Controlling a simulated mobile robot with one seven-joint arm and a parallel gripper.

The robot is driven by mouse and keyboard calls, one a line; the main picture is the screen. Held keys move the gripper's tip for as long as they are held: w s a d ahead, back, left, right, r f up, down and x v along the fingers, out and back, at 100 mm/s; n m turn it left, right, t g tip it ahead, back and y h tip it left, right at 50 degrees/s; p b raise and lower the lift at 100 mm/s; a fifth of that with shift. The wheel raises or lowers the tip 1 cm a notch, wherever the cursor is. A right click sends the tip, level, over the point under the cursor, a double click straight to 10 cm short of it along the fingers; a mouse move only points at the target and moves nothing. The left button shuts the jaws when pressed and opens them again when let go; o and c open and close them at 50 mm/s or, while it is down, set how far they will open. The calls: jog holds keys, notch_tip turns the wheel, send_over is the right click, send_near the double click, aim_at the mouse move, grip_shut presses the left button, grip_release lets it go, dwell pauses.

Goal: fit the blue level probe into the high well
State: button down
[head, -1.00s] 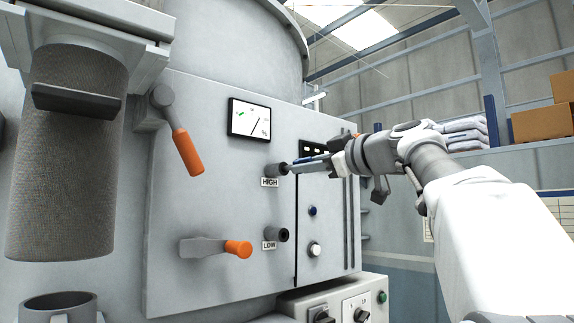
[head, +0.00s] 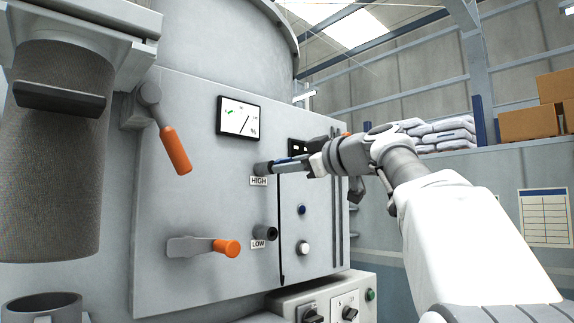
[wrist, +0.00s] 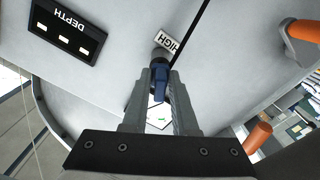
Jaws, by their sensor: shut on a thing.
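The HIGH well (head: 262,169) is a short grey socket on the machine's front panel, above the LOW well (head: 271,233). My gripper (head: 304,163) is shut on the blue level probe (head: 287,161), just right of the HIGH well. In the wrist view the probe (wrist: 160,82) lies between the fingers, in line with the HIGH well (wrist: 158,54). The probe's front end meets or enters the well's mouth; how deep it is cannot be told. The fingers are still apart from the panel.
An orange-ended handle (head: 175,150) hangs left of the wells, and another orange-knobbed lever (head: 225,248) sticks out beside the LOW well. A gauge screen (head: 238,116) is above. A DEPTH display (wrist: 63,32) with several lit windows shows in the wrist view.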

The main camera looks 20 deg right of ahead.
jog(key=shift+x, duration=0.85)
jog(key=shift+s, duration=0.1)
jog(key=c, duration=0.6)
grip_release()
jog(key=shift+s+d, duration=0.15)
jog(key=shift+s, duration=0.05)
jog(key=b+v, duration=0.4)
jog(key=v, duration=1.2)
jog(key=shift+s+b, duration=0.3)
jog(key=shift+s, duration=0.1)
jog(key=shift+d, duration=0.1)
